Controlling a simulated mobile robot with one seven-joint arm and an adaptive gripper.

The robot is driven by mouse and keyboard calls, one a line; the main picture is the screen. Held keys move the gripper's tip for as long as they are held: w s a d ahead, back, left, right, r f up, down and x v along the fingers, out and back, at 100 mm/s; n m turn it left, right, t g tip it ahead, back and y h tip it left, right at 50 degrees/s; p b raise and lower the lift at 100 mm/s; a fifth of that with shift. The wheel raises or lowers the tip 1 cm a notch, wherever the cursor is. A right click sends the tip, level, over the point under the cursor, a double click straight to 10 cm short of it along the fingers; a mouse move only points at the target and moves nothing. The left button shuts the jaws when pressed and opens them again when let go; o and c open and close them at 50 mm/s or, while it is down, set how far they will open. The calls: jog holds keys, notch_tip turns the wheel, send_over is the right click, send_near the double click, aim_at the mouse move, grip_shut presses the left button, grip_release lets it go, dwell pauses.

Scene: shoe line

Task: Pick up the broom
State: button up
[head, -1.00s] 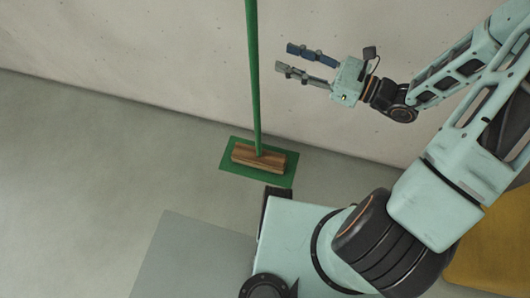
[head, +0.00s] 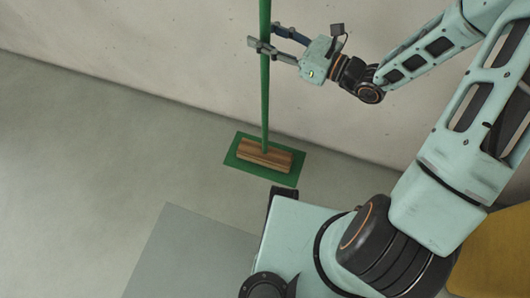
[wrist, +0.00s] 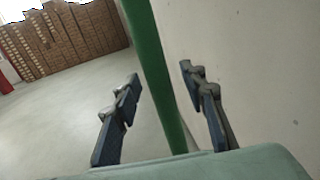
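The broom has a green handle (head: 265,95) and a wooden head (head: 264,154). It stands upright near the wall, its head on a green mat (head: 287,178) on the floor. My gripper (head: 264,36) is at the upper part of the handle. In the wrist view the green handle (wrist: 155,75) runs between the two open fingers (wrist: 160,90), with gaps showing on both sides. The top of the handle is out of view in the head view.
A pale concrete wall (head: 130,40) stands close behind the broom. Grey floor (head: 80,170) is clear to the left. A yellow surface (head: 495,255) lies at the lower right. Stacked brown boxes (wrist: 70,40) show far off in the wrist view.

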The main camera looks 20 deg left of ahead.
grip_shut()
dwell(0.3)
jog(key=shift+r, duration=0.1)
